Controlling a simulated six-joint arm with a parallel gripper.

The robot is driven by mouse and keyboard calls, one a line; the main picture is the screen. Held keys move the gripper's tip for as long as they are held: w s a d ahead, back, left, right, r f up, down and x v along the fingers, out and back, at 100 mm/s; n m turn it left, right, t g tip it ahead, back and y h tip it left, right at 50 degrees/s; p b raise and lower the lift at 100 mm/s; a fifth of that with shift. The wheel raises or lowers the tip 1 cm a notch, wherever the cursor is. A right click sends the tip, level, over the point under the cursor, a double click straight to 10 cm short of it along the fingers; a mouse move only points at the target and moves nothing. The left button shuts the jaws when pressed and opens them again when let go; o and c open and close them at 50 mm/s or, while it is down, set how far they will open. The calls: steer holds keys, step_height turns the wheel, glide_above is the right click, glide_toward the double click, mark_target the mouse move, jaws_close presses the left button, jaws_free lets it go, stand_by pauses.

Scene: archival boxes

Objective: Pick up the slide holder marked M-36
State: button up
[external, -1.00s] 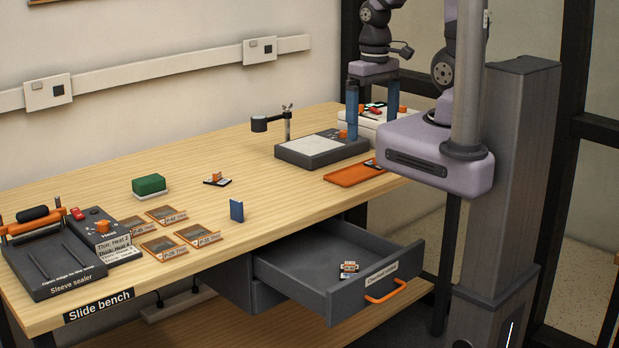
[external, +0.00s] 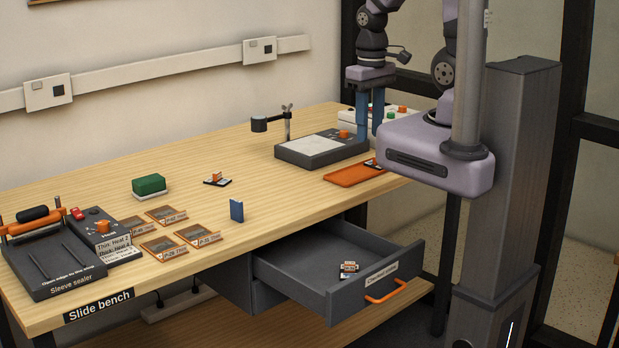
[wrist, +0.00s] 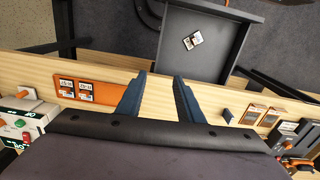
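My gripper (external: 370,130) hangs over the far right end of the bench, empty, its two blue fingers apart; they also show in the wrist view (wrist: 161,75). Two slide holders, a left one (wrist: 67,87) and a right one (wrist: 86,91), lie side by side on the orange tray, left of my fingers in the wrist view. Another slide holder (external: 348,269) lies in the open drawer, also in the wrist view (wrist: 192,41). I cannot read which is marked M-36.
The orange tray (external: 345,178) lies near the bench's right edge, beside the dark viewer base (external: 290,152) with its post. The grey drawer (external: 290,263) stands pulled out. A blue block (external: 236,210), a green block (external: 149,184), several brown plates and the sleeve sealer (external: 50,265) stand left.

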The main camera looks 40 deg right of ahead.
steer(key=a+f+n, duration=0.4)
steer(key=a+f, duration=0.3)
steer(key=f, duration=0.4)
steer(key=n, duration=0.4)
glide_above(350, 263)
steer(key=f, duration=0.9)
steer(key=shift+s+d+f+p, duration=0.15)
steer(key=shift+s+f+p, duration=0.15)
steer(key=shift+f+p, duration=0.1)
steer(key=shift+f, duration=0.1)
steer(key=shift+f, duration=0.9)
steer(key=shift+f, duration=0.1)
steer(key=shift+w+f+p, duration=0.15)
steer(key=shift+f+p, duration=0.35)
steer(key=shift+f, duration=0.75)
steer(key=shift+w+f+p, duration=0.15)
steer(key=shift+f+p, duration=0.3)
steer(key=shift+f, duration=0.8)
jaws_close()
